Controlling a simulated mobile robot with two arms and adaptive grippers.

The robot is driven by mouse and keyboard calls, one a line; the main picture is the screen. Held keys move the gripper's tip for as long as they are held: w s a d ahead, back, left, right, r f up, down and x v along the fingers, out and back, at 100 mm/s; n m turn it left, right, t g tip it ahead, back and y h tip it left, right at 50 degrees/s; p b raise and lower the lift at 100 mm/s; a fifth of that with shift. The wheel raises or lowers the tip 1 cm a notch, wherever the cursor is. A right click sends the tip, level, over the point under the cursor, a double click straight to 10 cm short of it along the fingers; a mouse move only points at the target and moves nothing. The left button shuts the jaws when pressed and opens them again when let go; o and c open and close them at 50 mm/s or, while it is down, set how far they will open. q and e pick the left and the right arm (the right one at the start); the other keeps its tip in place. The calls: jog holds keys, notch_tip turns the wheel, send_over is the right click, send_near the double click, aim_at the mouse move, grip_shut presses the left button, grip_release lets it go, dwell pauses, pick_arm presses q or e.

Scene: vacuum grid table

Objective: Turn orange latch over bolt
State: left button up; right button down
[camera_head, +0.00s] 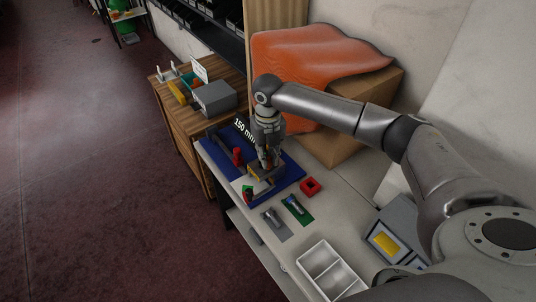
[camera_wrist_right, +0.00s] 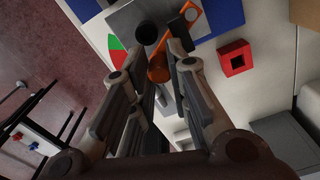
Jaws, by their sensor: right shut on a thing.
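The orange latch (camera_wrist_right: 188,17) shows at the top of the right wrist view, with a hole in its flat end. An orange round part (camera_wrist_right: 158,68), apparently the latch's handle, sits between the fingertips of my right gripper (camera_wrist_right: 160,58). A dark round piece, perhaps the bolt (camera_wrist_right: 146,33), stands on a grey block (camera_wrist_right: 125,17) beside the latch. In the head view my right gripper (camera_head: 265,163) points down over the blue board (camera_head: 288,180) and hides most of the latch. My left gripper is not in view.
A red square block with a hole (camera_head: 310,187) stands right of the board. Green (camera_head: 298,210) and grey (camera_head: 276,224) plates with small parts lie in front, near a white tray (camera_head: 328,270). A red post (camera_head: 237,156) stands on the board. A cardboard box (camera_head: 330,145) is behind.

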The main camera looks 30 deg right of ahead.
jog(key=shift+w+a+r+m+p, duration=0.15)
jog(key=shift+w+a+m+p, duration=0.1)
jog(key=shift+m+p, duration=0.4)
jog(key=shift+w+a+r+m+p, duration=0.1)
jog(key=shift+w+m+p, duration=0.1)
jog(key=shift+m+p, duration=0.45)
jog(key=shift+w+a+m+p, duration=0.1)
jog(key=shift+w+m+p, duration=0.35)
jog(key=shift+m+p, duration=0.4)
jog(key=shift+w+f+m+p, duration=0.15)
jog(key=shift+w+m+p, duration=0.3)
jog(key=shift+m, duration=0.4)
jog(key=c, duration=1.3)
grip_release()
jog(key=shift+c, duration=0.2)
jog(key=shift+s, duration=0.1)
notch_tip(320, 180, up, 12)
